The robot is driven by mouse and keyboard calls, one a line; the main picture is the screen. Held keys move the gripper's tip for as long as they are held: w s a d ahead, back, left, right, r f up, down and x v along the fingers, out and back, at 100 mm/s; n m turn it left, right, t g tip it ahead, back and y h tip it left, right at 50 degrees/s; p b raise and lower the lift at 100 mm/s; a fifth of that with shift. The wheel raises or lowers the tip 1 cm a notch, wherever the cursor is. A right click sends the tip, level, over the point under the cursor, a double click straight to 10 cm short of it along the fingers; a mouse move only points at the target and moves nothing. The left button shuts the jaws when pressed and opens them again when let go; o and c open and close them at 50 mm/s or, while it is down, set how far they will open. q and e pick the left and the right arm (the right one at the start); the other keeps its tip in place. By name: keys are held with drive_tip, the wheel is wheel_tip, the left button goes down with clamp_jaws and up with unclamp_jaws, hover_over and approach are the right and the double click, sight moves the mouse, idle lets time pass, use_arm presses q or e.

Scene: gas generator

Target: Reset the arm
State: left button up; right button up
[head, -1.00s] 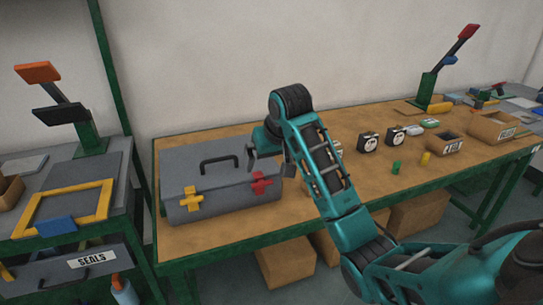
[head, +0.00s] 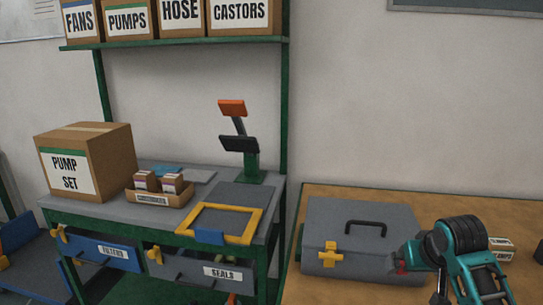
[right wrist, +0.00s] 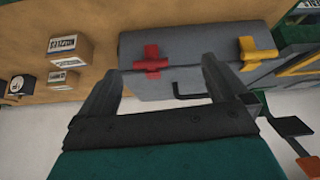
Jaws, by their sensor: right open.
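My right arm (head: 468,255) comes in from the lower right in the head view, in front of the right end of the grey toolbox (head: 350,225). My right gripper (right wrist: 160,78) is open, with nothing between its fingers. In the right wrist view the toolbox (right wrist: 190,82) lies beyond the fingertips; whether they touch it cannot be told. The toolbox is shut. Its yellow latch (head: 330,256) is clear in the head view, and its red latch (right wrist: 152,62) is partly hidden there by my arm. My left gripper is not in view.
The toolbox stands on a wooden-topped workbench (head: 325,193). Left of it is a grey bench with a PUMP SET box (head: 88,160), a yellow frame (head: 245,238) and a lever stand (head: 245,155). Labelled boxes (head: 240,17) sit on the shelf above. Small boxes (right wrist: 68,50) lie beside the toolbox.

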drive_tip(key=s+a+f+n+t, duration=0.1)
drive_tip(key=s+a+f+n, duration=0.15)
drive_tip(key=f, duration=0.65)
drive_tip(key=s+a+f+n+t+y, duration=0.1)
drive_tip(key=s+a+f, duration=0.4)
drive_tip(key=s, duration=0.4)
drive_tip(key=s+a+f+n+t+y, duration=0.1)
drive_tip(key=s+a+f, duration=0.4)
drive_tip(key=s, duration=0.5)
drive_tip(key=shift+a+f+t+y, duration=0.25)
drive_tip(key=shift+a+t+y, duration=0.45)
drive_tip(key=shift+a, duration=0.3)
